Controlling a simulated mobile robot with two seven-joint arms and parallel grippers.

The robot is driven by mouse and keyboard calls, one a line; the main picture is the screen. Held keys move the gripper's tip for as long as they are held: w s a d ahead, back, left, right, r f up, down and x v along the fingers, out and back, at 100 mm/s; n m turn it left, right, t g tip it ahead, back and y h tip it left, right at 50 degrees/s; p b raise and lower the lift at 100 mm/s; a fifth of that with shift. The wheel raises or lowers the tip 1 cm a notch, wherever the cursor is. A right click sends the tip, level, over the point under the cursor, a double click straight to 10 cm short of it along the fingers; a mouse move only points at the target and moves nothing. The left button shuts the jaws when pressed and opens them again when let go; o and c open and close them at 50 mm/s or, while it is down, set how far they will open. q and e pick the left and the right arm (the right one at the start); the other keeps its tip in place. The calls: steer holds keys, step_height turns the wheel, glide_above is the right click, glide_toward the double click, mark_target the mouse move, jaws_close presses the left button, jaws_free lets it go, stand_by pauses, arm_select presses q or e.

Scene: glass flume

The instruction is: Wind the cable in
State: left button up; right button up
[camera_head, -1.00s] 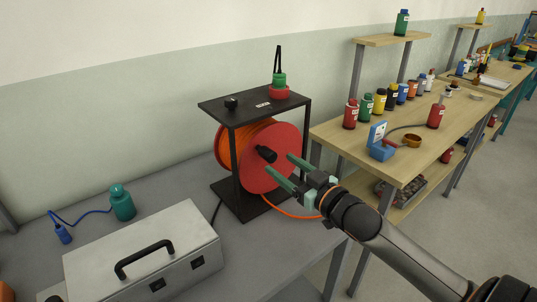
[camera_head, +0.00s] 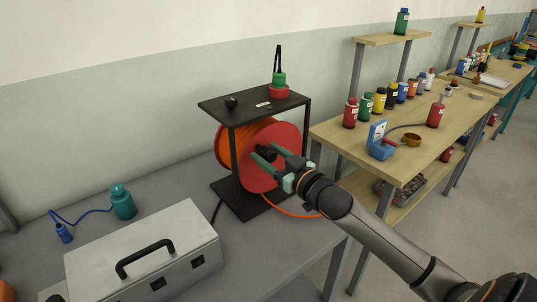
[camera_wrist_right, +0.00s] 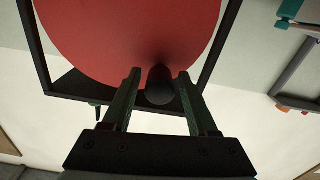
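The cable reel has a red disc (camera_head: 284,140) and stands in a black frame (camera_head: 236,152) on the grey bench. Orange cable (camera_head: 233,144) is wound behind the disc, and a length of it (camera_head: 290,210) runs out low to the right. A black crank knob (camera_wrist_right: 160,84) sticks out of the disc. My right gripper (camera_head: 264,154) is at the knob. In the right wrist view its two green fingers (camera_wrist_right: 158,90) stand on either side of the knob with gaps, so it is open. My left gripper is not in view.
A grey case (camera_head: 140,245) with a black handle lies on the bench at the front left. A green bottle (camera_head: 123,203) stands behind it. A wooden table (camera_head: 420,150) with several bottles is to the right of the reel.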

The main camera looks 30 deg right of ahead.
jaws_close()
stand_by(1.2)
